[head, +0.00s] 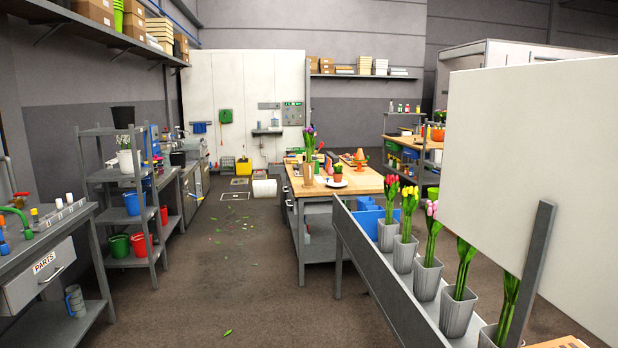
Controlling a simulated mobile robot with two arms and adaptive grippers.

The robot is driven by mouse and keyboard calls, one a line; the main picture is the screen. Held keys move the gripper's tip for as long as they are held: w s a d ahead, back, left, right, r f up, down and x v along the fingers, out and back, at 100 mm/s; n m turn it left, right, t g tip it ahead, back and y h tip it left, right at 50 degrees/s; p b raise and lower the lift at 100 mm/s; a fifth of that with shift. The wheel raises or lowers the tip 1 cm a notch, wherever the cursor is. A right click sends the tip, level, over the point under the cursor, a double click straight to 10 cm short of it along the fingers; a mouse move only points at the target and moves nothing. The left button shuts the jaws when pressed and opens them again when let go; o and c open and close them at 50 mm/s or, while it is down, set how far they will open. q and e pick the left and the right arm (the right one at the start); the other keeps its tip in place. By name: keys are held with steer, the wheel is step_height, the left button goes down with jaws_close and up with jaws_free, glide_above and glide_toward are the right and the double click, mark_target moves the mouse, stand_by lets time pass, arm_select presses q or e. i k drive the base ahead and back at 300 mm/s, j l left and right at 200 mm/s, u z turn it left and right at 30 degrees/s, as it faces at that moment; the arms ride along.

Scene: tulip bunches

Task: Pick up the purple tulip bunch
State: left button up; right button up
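A grey rack (392,284) at the right holds several tulip bunches in grey ribbed pots. They include a pink-red bunch (391,190), a yellow bunch (409,200) and a pale pink bunch (432,218). Two nearer bunches show only green stems (464,268), and their heads are hidden behind a white panel. Neither of my grippers is in view.
The large white panel (540,150) and its grey post (530,270) block the near right. Grey shelving (128,222) with buckets and a PARTS drawer bench (45,275) line the left. The floor between is open, with scattered leaves and petals (228,332).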

mark_target(308, 133)
steer(key=i+j+u, duration=0.1)
steer(key=i+u, duration=0.35)
steer(key=i, duration=2.55)
steer(key=i+z, duration=0.1)
steer(key=i, duration=0.4)
steer(key=i+j, duration=0.15)
steer(key=i, duration=0.4)
steer(key=i+z, duration=0.15)
steer(key=i, duration=0.35)
steer(key=i+j, duration=0.2)
steer(key=i, duration=0.35)
steer(key=i+j+z, duration=0.1)
steer(key=i+z, duration=0.3)
steer(key=i+j+z, duration=0.15)
steer(key=z, duration=0.3)
steer(key=i+j+z, duration=0.25)
steer(key=z, duration=0.15)
steer(key=i+j+z, duration=0.2)
steer(key=j+z, duration=0.25)
steer(key=i+j+z, duration=0.15)
steer(key=j+z, duration=0.25)
